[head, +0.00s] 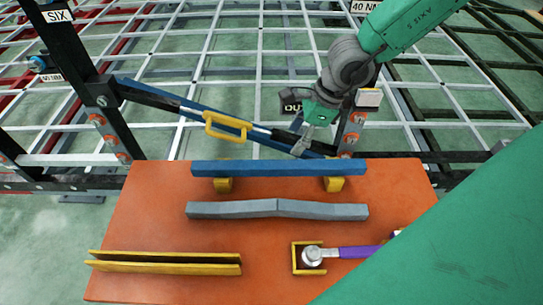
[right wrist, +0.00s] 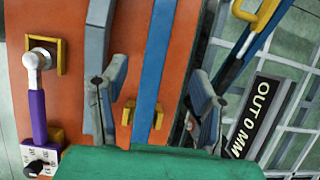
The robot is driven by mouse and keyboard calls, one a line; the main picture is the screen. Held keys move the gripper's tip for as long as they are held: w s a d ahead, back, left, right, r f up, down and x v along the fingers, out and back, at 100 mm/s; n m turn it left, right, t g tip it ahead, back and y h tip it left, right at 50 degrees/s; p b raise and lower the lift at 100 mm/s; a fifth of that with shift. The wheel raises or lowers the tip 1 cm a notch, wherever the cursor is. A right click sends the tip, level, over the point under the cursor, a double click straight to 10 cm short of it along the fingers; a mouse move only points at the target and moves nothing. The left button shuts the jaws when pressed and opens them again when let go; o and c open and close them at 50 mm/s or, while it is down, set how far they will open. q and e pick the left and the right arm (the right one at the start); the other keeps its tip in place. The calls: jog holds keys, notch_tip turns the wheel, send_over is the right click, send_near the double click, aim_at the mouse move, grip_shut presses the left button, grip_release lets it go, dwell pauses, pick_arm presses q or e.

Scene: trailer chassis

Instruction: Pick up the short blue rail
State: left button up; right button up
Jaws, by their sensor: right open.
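The short blue rail (head: 280,168) lies level across two yellow blocks near the far edge of the orange table. In the right wrist view, the blue rail (right wrist: 157,55) runs between the spread fingers, apart from both. My right gripper (head: 303,142) is just beyond the rail's right half in the head view, pointing down and to the left. It is open and empty; both fingers show in the right wrist view (right wrist: 157,98). One finger overlaps the grey rail (right wrist: 98,40) in that view. My left gripper is out of view.
The orange table (head: 145,205) also holds a bent grey rail (head: 275,208), a yellow channel (head: 165,263) and a purple-handled wrench (head: 355,252) at a yellow holder. Behind stands the chassis frame with a slanting blue bar (head: 155,95) and a yellow handle (head: 228,127).

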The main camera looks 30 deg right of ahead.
jog(key=b, duration=0.2)
send_over(279, 164)
jog(key=s+d, duration=0.2)
notch_tip(279, 164, down, 4)
jog(key=shift+w+f, duration=0.1)
jog(key=shift+w+f+b, duration=0.25)
jog(key=shift+w+f, duration=0.05)
jog(key=shift+f, duration=0.3)
jog(key=shift+w+f+b, duration=0.25)
jog(key=shift+w+f, duration=0.05)
jog(key=shift+f, duration=0.25)
jog(key=shift+w+f, duration=0.15)
jog(key=shift+d+f, duration=0.1)
jog(key=shift+f, duration=0.1)
jog(key=b+x, duration=0.4)
jog(key=shift+s+a, duration=0.25)
jog(key=shift+a, duration=0.1)
jog(key=shift+w+a+f, duration=0.15)
jog(key=shift+a+f, duration=0.1)
jog(key=shift+a, duration=0.05)
jog(key=shift+r, duration=0.1)
jog(key=shift+d, duration=0.1)
